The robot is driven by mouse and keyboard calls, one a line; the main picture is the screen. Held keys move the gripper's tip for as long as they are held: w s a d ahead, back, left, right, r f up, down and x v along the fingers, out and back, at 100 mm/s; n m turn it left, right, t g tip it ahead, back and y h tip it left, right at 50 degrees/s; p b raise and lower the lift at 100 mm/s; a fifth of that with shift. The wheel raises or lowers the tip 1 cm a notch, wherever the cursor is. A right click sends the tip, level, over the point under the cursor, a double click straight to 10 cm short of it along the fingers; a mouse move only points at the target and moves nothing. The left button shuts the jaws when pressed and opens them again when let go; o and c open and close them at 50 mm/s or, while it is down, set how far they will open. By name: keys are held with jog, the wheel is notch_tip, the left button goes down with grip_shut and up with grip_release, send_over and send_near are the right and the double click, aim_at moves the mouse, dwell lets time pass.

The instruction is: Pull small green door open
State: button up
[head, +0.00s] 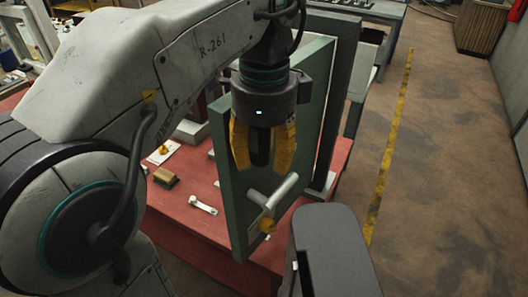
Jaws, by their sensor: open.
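The small green door (311,125) stands upright on a red table, seen at a steep angle. I cannot tell whether a finger touches the door. How far the door stands from its frame is unclear.
A dark upright frame (342,100) stands behind the door on the right. The red table (190,229) holds a loose silver handle (203,205), a brown block (165,177) and a white plate (160,153). Open floor with a yellow line (390,140) lies to the right.

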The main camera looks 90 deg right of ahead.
jog(key=shift+r, duration=0.1)
jog(key=shift+r, duration=3.6)
jog(key=shift+s+a, duration=0.1)
